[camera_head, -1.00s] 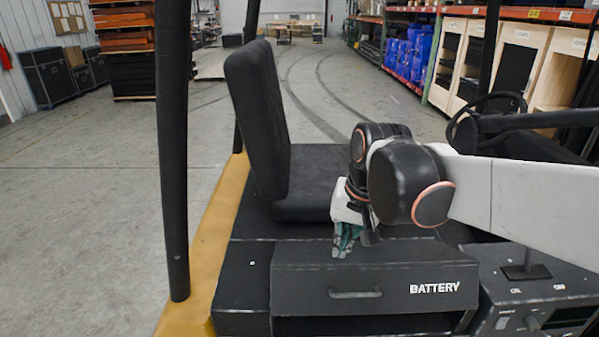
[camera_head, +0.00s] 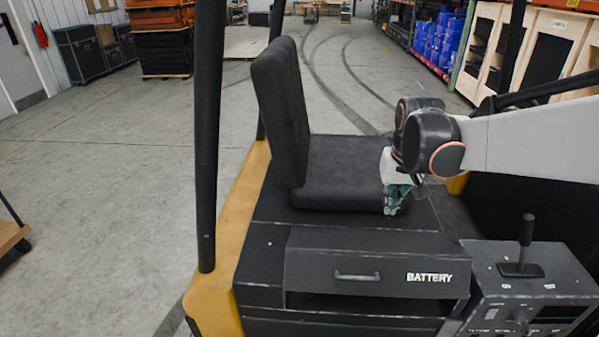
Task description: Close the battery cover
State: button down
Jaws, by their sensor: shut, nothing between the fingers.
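The battery cover (camera_head: 320,273) is a dark front panel with a handle (camera_head: 357,277) and a white BATTERY label, on the forklift body below the seat. A dark gap shows under its lower edge. I cannot tell from this view whether it is fully closed. My gripper (camera_head: 391,208) is shut and empty, with teal fingers pointing down. It appears above and behind the cover, near the front right corner of the seat, and looks apart from the cover.
The black seat (camera_head: 340,170) stands behind the cover. A black post (camera_head: 207,140) rises at the left. A control box with a lever (camera_head: 522,250) stands at the right. Open concrete floor (camera_head: 110,200) lies to the left; shelves are at the back right.

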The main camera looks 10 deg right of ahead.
aim_at(377, 289)
jog(key=x, duration=1)
jog(key=shift+w+f+p, duration=0.15)
jog(key=shift+p, duration=0.2)
jog(key=shift+s+a+f, duration=0.2)
jog(key=shift+s+f, duration=0.45)
jog(key=shift+f, duration=0.2)
jog(key=shift+s+a+f, duration=0.15)
jog(key=shift+s+f, duration=0.3)
jog(key=shift+f, duration=0.2)
jog(key=shift+s+f, duration=0.2)
jog(key=shift+f, duration=0.2)
jog(key=s+f+t+b, duration=0.1)
jog(key=f+b, duration=0.2)
jog(key=b, duration=0.1)
jog(key=s+a+f+t+b, duration=0.1)
jog(key=s+f+b, duration=0.1)
jog(key=f+b, duration=0.2)
jog(key=s+f+t+h+b, duration=0.1)
jog(key=s+f+t+b, duration=0.1)
jog(key=f+b, duration=0.2)
jog(key=shift+s+a+f+b, duration=0.15)
jog(key=shift+a+f+b, duration=0.15)
jog(key=shift+b, duration=0.85)
jog(key=shift+s+f+b, duration=0.2)
jog(key=shift+f+b, duration=0.7)
jog(key=shift+b, duration=0.05)
